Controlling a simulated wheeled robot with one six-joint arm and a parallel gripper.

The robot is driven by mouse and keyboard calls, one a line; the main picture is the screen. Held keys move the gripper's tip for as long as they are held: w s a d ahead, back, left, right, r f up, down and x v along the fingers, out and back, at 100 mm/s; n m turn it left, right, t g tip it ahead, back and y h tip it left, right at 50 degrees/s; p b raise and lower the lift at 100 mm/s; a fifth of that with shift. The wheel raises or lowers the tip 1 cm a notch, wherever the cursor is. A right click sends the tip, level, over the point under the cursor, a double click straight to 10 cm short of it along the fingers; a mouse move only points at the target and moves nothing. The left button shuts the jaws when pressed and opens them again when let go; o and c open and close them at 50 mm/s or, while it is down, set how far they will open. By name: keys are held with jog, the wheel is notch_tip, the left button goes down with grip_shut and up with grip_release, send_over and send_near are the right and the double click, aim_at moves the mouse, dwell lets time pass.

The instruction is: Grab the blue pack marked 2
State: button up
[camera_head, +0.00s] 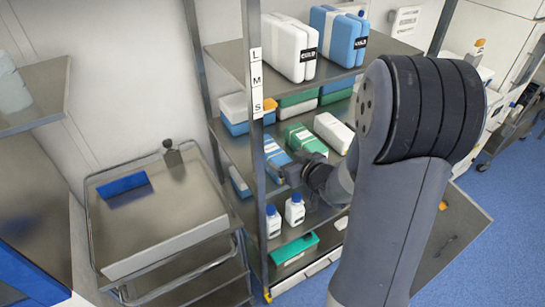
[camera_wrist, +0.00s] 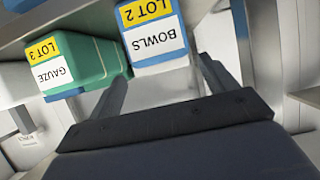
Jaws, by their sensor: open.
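The blue pack marked LOT 2 (camera_wrist: 176,12) has a white front reading BOWLS and shows upside down in the wrist view. In the head view a blue pack with a white band (camera_head: 274,150), which looks like the same one, lies on the middle shelf. My gripper (camera_wrist: 162,72) is open and empty, its two fingers pointing at the pack. The near end of the pack lies between the fingertip directions; I cannot tell whether they touch it. In the head view my gripper (camera_head: 292,174) is just in front of the pack, partly hidden by my arm.
A green pack marked LOT 3, GAUZE (camera_wrist: 100,55) sits close beside the blue one. A shelf post (camera_head: 255,100) stands left of the gripper. White bottles (camera_head: 294,210) stand on the shelf below. A steel cart (camera_head: 165,225) stands at left.

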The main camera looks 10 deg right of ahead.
aim_at(276, 153)
jog(key=shift+a+p+x, duration=0.15)
jog(key=shift+p+x, duration=0.15)
jog(key=shift+x, duration=1.1)
jog(key=shift+a+p+x, duration=0.15)
jog(key=shift+p+x, duration=0.15)
jog(key=shift+x, duration=1.15)
jog(key=shift+r, duration=0.15)
jog(key=shift+s, duration=0.1)
jog(key=c, duration=1.2)
